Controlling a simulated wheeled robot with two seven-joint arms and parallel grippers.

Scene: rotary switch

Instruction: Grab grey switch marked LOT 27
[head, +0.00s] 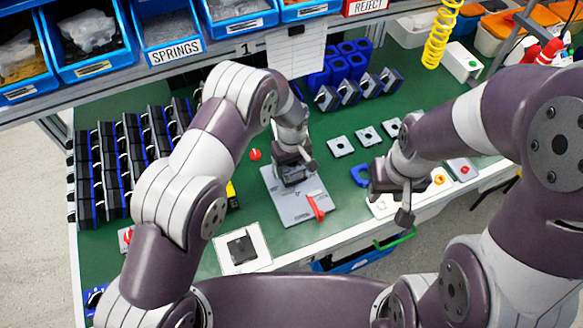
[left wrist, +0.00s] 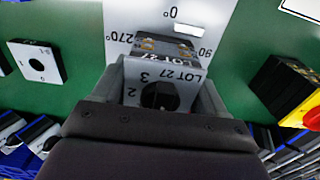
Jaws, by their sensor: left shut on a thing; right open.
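The grey switch marked LOT 27 (left wrist: 170,78) has a light grey face with a black knob and position numbers in the left wrist view. My left gripper (left wrist: 158,90) is shut on it, with one finger on each side. In the head view the left gripper (head: 292,163) is over the upper part of a grey plate, and the dark switch body (head: 293,177) shows below it. I cannot tell whether the switch touches the plate. My right gripper (head: 397,192) is open and empty, to the right of the plate.
The grey plate (head: 290,208) has angle marks and a red lever (head: 315,206). A white square plate with a dark block (head: 242,250) lies in front. Racks of dark units (head: 125,165) stand at left, blue-black units (head: 345,90) behind. White square plates (head: 341,146) lie to the right.

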